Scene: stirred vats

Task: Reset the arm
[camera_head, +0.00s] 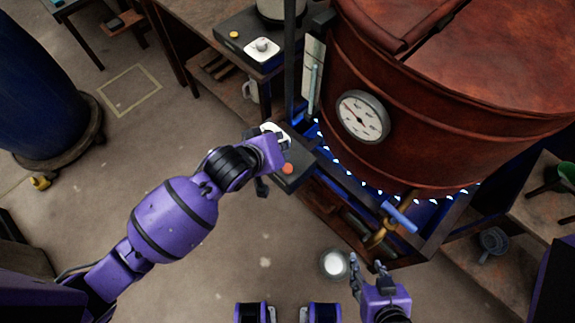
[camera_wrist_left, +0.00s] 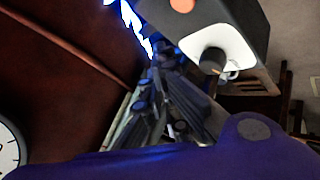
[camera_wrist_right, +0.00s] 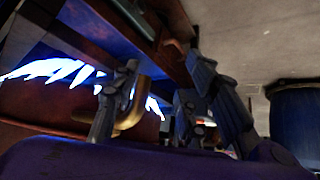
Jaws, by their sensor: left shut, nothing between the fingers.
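My left gripper (camera_wrist_left: 168,100) has its dark fingers together and empty in the left wrist view. In the head view the left wrist hangs over the dark control box (camera_head: 297,180) beside the copper vat (camera_head: 455,105) and hides part of it and most of the fingers. The box has an orange button and a white plate with a dark knob, and it also shows in the left wrist view (camera_wrist_left: 255,25). My right gripper (camera_head: 369,268) is at the lower right, empty, below the brass tap (camera_head: 380,236). Its fingers stand apart in the right wrist view (camera_wrist_right: 165,100).
Blue-white flames (camera_head: 350,168) burn under the vat, which carries a round gauge (camera_head: 363,117). The tap has a blue handle (camera_head: 399,216). A second control box (camera_head: 262,48) is at the top on a bench. A blue barrel (camera_head: 35,95) stands left. Floor between is mostly clear.

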